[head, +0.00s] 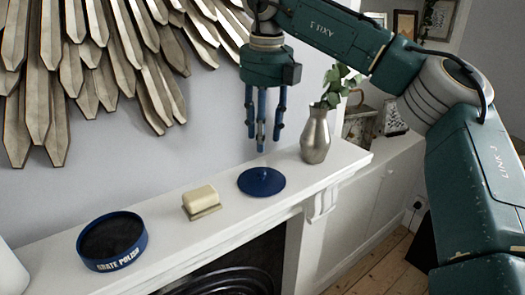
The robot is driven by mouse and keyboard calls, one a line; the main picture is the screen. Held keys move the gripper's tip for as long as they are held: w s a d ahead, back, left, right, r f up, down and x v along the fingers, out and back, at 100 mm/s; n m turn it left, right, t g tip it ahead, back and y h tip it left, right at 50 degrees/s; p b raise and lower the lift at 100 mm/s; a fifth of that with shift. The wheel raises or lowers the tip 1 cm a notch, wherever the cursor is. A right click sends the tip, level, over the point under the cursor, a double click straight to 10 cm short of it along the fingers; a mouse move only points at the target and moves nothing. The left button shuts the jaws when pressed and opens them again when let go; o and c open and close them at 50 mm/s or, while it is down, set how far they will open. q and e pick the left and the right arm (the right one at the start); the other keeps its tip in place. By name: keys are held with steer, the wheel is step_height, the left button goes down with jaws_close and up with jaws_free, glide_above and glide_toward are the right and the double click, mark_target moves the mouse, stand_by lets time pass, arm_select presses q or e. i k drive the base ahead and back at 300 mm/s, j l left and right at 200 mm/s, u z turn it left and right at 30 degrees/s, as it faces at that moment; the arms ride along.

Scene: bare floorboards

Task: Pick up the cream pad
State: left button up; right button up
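The cream pad (200,196) is a small cream block on a tan base. It rests on the white mantel shelf, between an open blue tin and a flat blue lid. My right gripper (264,138) points down with its blue fingers spread and nothing between them. It hangs above the blue lid (261,182), to the right of the pad and apart from it. My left gripper is not in view.
The open round tin (112,241), lettered "GRATE POLISH", stands left of the pad. A metal vase (315,136) with green leaves stands right of the lid. Wooden slat decor (110,60) hangs on the wall behind. The shelf's front edge (215,232) drops to a dark fireplace.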

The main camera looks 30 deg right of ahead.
mark_target(199, 202)
steer(key=k, duration=1)
